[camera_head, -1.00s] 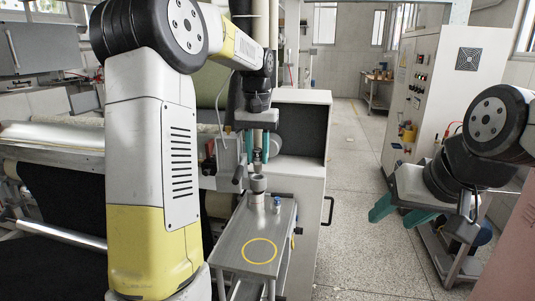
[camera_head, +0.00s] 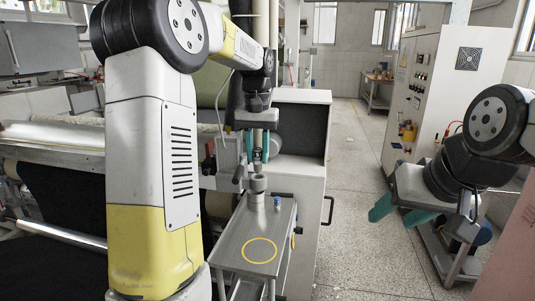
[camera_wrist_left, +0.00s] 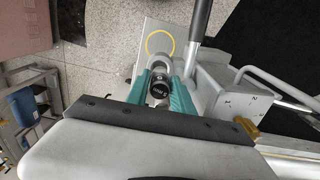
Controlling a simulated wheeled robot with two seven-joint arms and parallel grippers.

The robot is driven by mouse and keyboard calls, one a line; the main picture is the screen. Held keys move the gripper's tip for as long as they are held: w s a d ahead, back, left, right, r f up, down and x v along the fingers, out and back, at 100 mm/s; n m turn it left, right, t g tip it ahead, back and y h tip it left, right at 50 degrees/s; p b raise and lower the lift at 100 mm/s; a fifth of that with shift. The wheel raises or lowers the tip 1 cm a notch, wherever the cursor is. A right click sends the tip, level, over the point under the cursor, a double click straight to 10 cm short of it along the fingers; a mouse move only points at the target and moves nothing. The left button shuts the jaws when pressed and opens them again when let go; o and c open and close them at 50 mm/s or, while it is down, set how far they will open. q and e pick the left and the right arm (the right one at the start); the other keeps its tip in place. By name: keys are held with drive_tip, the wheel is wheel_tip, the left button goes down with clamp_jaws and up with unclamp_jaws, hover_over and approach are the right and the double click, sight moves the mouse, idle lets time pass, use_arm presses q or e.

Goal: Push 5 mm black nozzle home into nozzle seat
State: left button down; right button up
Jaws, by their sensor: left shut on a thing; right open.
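My left gripper (camera_head: 258,154) is shut on the black nozzle (camera_wrist_left: 159,91), whose top with pale lettering shows between the teal fingers in the left wrist view. In the head view it holds the nozzle upright above the nozzle seat, a grey metal cylinder (camera_head: 258,186) at the far end of the small metal table. The nozzle's lower end is close over the seat; I cannot tell whether they touch. My right gripper (camera_head: 396,213) is open and empty, over the floor at the right.
The small metal table (camera_head: 236,241) has a yellow ring (camera_head: 259,251) on its near part, empty inside. A small blue-topped item (camera_head: 277,203) stands right of the seat. A grey cabinet (camera_head: 309,215) stands close behind. Open floor lies to the right.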

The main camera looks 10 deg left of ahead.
sight(258, 149)
use_arm(q)
drive_tip(key=shift+f, duration=1.3)
drive_tip(key=c, duration=1)
unclamp_jaws()
drive_tip(key=shift+c, duration=0.2)
drive_tip(key=shift+a, duration=0.1)
drive_tip(key=shift+a, duration=0.1)
wheel_tip(258, 149, up, 7)
drive_tip(key=shift+f, duration=0.1)
drive_tip(key=shift+d+r, duration=0.25)
drive_tip(key=shift+r, duration=0.3)
